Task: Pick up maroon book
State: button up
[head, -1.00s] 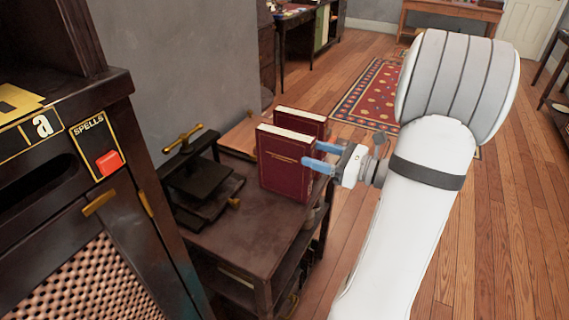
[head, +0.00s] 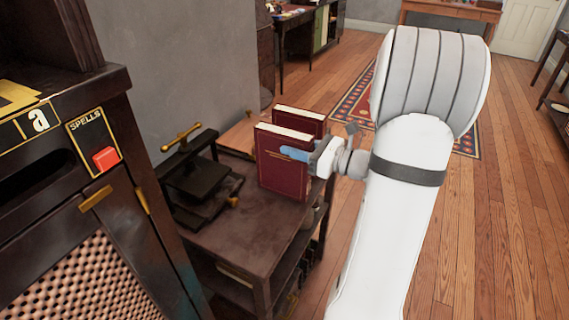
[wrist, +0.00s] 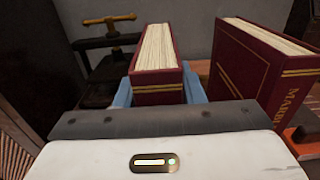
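Two maroon books stand upright on a small dark wooden table. The front book (head: 283,175) shows gold lines on its cover and cream pages on top. The other book (head: 300,115) stands behind it, partly hidden; it shows at the right in the wrist view (wrist: 243,70). My gripper (head: 298,153) is at the front book's right edge, one blue finger across its near cover. In the wrist view the front book (wrist: 157,92) lies between both blue fingers. I see no clear gap, but cannot tell whether they press on it. The far finger is hidden in the head view.
A black book press (head: 195,175) with a brass handle stands left of the books. A dark cabinet (head: 110,215) with a red button is at the left. A grey wall (head: 180,70) rises behind the table (head: 240,235). Open wooden floor lies right.

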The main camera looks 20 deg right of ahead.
grip_shut()
dwell(0.9)
